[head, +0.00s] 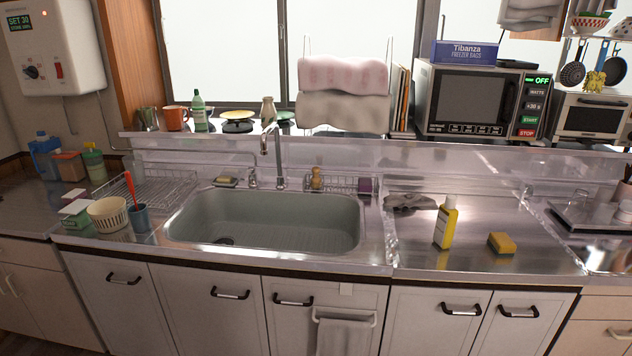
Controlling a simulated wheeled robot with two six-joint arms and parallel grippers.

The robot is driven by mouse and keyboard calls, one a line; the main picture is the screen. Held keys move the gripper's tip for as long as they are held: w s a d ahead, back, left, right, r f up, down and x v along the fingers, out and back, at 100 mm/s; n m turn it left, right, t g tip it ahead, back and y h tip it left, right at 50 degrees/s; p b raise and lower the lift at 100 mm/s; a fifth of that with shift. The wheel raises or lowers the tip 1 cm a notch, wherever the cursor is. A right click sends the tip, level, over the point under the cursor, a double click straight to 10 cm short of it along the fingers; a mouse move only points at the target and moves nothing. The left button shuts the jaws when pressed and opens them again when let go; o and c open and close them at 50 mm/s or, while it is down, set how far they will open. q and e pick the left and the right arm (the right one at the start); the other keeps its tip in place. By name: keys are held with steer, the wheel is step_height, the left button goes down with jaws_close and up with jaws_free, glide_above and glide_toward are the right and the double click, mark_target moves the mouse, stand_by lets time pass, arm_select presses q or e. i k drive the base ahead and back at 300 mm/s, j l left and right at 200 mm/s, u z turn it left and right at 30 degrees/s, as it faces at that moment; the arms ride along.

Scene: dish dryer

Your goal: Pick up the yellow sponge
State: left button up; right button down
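The yellow sponge (501,243) lies flat on the steel counter to the right of the sink, near the counter's front. It is a small block with a darker side toward the front. Nothing touches it, and it is fully in view. Neither of my grippers shows in the head view.
A yellow bottle (446,223) stands left of the sponge, with a gap between them. A grey cloth (409,201) lies behind the bottle. The sink (265,219) is further left. A tray with glassware (576,221) is at the right. The counter around the sponge is clear.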

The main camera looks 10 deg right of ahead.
mark_target(502, 244)
steer(key=z, duration=1.05)
steer(key=i+j, duration=0.1)
steer(key=i, duration=0.45)
steer(key=i+z, duration=0.1)
steer(key=i, duration=0.4)
